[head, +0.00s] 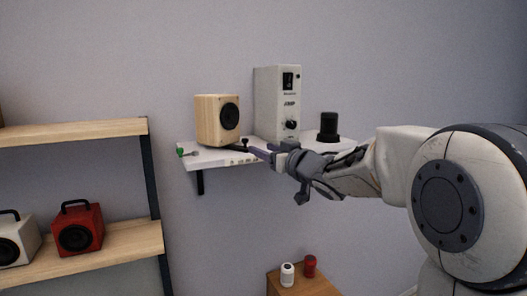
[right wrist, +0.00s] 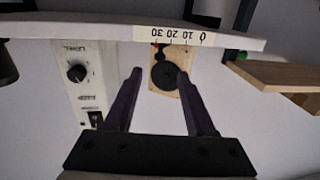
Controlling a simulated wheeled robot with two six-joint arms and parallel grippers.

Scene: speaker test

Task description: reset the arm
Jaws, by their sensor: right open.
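My right arm reaches in from the right in the head view. Its gripper (head: 262,152) is at the front edge of the white wall shelf (head: 203,161), in front of the tall pale amplifier (head: 278,104) and right of the wooden speaker (head: 217,121). In the right wrist view, which looks upside down, the gripper (right wrist: 160,72) has its two dark fingers spread with nothing held between them. The speaker (right wrist: 164,86) shows beyond the gap, and the amplifier (right wrist: 76,80) is to the left. My left gripper is not in view.
A black cylinder (head: 328,127) stands on the shelf's right part, and a small green-ended item (head: 182,152) at its left end. A wooden rack with a red speaker (head: 78,228) is at left. A white can (head: 287,274) and red can (head: 310,266) stand below.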

